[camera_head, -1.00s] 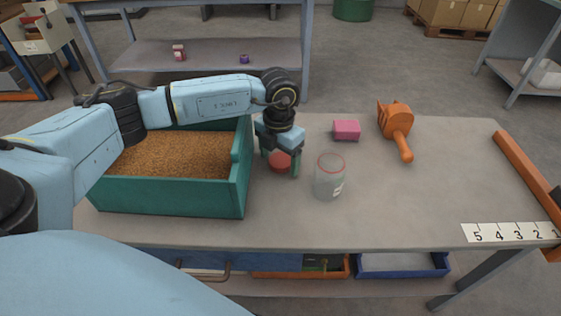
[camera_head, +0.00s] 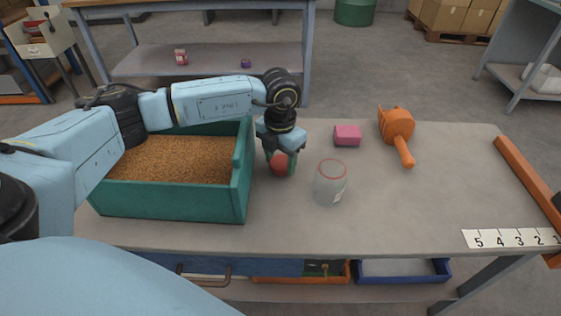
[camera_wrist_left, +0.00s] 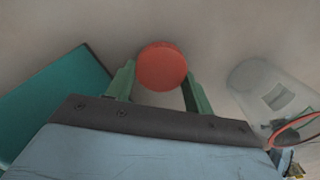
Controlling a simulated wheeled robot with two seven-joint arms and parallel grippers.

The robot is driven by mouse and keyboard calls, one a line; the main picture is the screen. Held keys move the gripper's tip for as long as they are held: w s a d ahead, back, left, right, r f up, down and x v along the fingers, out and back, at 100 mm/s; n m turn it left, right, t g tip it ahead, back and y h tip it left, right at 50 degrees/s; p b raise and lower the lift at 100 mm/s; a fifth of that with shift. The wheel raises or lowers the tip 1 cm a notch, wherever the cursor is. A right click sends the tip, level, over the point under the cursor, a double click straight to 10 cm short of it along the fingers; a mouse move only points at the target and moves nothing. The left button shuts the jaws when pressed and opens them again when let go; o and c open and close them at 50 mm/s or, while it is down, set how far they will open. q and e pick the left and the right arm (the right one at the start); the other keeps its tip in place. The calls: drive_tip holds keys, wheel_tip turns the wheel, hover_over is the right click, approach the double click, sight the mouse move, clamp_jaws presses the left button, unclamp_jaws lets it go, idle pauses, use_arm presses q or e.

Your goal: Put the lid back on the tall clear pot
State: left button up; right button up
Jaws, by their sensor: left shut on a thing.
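The tall clear pot (camera_head: 330,184) stands upright on the table, with a thin red line around its open rim. It also shows at the right of the left wrist view (camera_wrist_left: 262,92). The red round lid (camera_head: 280,163) is just left of the pot. My left gripper (camera_head: 281,160) points down and is shut on the lid, which sits between the green fingers in the left wrist view (camera_wrist_left: 162,68). I cannot tell whether the lid still touches the table. My right gripper is not in view.
A green bin (camera_head: 170,201) of brown grains stands left of my left gripper. A pink block (camera_head: 347,135) and an orange scoop (camera_head: 398,128) lie behind and right of the pot. An orange bar (camera_head: 527,170) edges the table's right. The table's right middle is clear.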

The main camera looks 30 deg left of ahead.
sight(280, 163)
use_arm(q)
wheel_tip(280, 163, up, 9)
drive_tip(key=p, duration=0.1)
drive_tip(key=shift+p, duration=0.4)
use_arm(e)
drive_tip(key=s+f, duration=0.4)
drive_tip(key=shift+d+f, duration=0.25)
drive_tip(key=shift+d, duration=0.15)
